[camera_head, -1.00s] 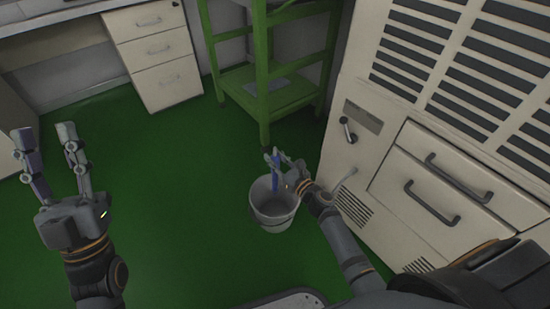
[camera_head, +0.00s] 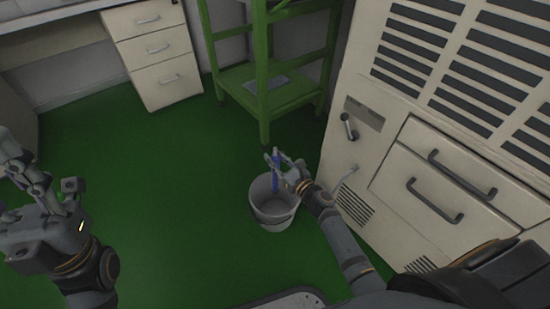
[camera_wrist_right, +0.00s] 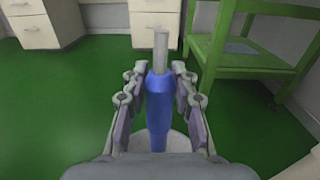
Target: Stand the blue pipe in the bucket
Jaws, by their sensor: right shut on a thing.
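The blue pipe (camera_head: 275,179) is held upright by my right gripper (camera_head: 277,160), its lower end within the bucket's opening in the head view. In the right wrist view the blue pipe (camera_wrist_right: 160,105), with a grey rod at its top, stands between the two fingers of my right gripper (camera_wrist_right: 160,98). The grey bucket (camera_head: 272,220) stands on the floor below; its rim partly shows behind the pipe in the wrist view (camera_wrist_right: 180,142). I cannot tell whether the pipe touches the bucket's bottom. My left gripper (camera_head: 45,190) is at the left edge, fingers apart and empty.
A large cream cabinet (camera_head: 365,160) with handles stands close to the right of the bucket. A green frame shelf (camera_head: 285,97) stands behind it. White drawers (camera_head: 155,55) are at the back left. The green floor (camera_head: 170,170) left of the bucket is clear.

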